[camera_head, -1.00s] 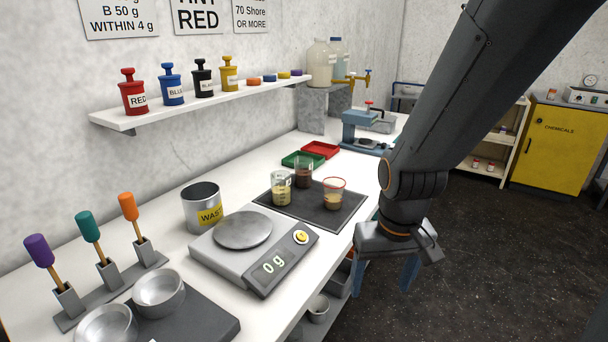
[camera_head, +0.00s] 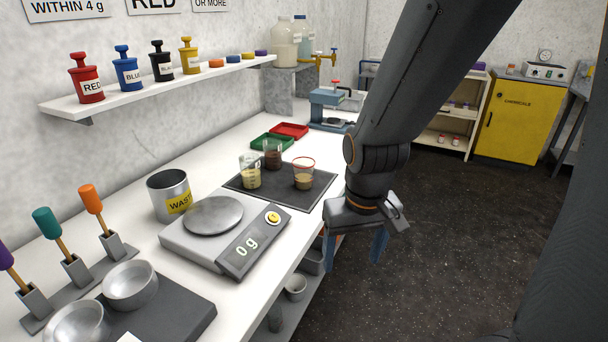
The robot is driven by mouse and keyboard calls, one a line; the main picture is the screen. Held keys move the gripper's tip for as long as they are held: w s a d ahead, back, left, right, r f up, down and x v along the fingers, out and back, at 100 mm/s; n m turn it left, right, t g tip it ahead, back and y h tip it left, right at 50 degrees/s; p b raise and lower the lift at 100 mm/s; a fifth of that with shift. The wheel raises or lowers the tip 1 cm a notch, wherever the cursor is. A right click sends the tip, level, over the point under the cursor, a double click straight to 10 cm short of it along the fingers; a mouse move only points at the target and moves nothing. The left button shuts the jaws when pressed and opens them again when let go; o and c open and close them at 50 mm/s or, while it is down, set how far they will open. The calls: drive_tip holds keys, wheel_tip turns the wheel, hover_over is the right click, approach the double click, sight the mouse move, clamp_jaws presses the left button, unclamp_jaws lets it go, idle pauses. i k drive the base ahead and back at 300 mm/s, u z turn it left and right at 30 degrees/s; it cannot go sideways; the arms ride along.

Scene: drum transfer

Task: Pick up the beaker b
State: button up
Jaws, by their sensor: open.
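Three small beakers stand upright on a dark mat (camera_head: 285,201) on the white bench. One beaker (camera_head: 250,173) at the front left holds pale yellow liquid. Another beaker (camera_head: 273,155) behind it holds dark brown contents. A third beaker (camera_head: 303,174) at the right has a red rim and tan contents. I cannot read a letter on any of them, so I cannot tell which is beaker b. My gripper (camera_head: 354,250) points down with its blue fingers apart and empty. It hangs beyond the bench's front edge, to the right of the mat and apart from the beakers.
A scale (camera_head: 193,240) reading 0 g and a waste can (camera_head: 164,204) stand left of the mat. Green (camera_head: 271,142) and red (camera_head: 289,130) trays lie behind it. A shelf (camera_head: 130,96) with colour pots runs along the wall. Open floor lies right of the bench.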

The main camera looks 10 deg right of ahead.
sight(272, 147)
drive_tip(key=z, duration=1.6)
drive_tip(key=i, duration=1.4)
drive_tip(key=u, duration=2.7)
